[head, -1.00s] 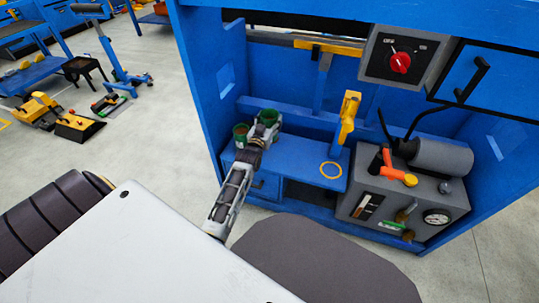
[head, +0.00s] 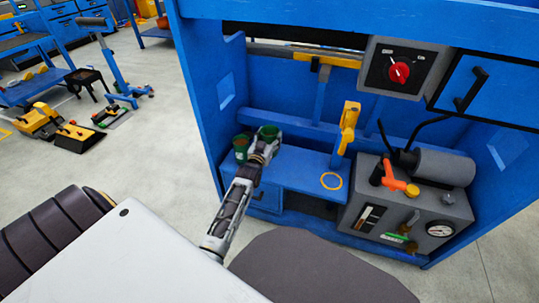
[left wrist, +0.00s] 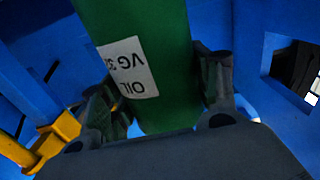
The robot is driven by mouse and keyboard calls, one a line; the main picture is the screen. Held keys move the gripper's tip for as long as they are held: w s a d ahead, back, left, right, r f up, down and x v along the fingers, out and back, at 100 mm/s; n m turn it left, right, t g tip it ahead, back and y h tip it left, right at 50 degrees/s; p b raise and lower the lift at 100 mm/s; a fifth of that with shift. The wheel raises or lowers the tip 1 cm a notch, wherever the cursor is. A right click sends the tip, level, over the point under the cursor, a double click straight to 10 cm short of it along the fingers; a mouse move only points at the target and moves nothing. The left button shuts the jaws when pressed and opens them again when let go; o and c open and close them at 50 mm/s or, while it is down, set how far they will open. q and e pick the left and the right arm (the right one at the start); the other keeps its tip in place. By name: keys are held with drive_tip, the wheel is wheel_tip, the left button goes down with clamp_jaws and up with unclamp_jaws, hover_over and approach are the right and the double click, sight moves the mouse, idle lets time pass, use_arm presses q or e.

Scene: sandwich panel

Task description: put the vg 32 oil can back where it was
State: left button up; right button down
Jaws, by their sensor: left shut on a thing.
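The green oil can labelled OIL VG 3 in the left wrist view (left wrist: 150,40), the last part of its label cut off, is between the fingers of my left gripper (left wrist: 165,95). In the head view the left gripper (head: 263,143) is shut on this can (head: 269,131) at the left end of the blue bench (head: 297,165). I cannot tell whether the can touches the bench. A yellow ring (head: 331,181) is marked on the bench to the right and is empty. My right gripper is not in view.
Another green can (head: 241,147) with a reddish-brown top stands close left of the gripper. A yellow upright tool (head: 348,128) rises behind the ring. A grey machine (head: 405,205) with a gauge and orange handle stands right. The bench between can and ring is clear.

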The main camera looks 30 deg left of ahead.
use_arm(q)
drive_tip(key=shift+f+b, duration=0.4)
drive_tip(key=shift+f, duration=0.95)
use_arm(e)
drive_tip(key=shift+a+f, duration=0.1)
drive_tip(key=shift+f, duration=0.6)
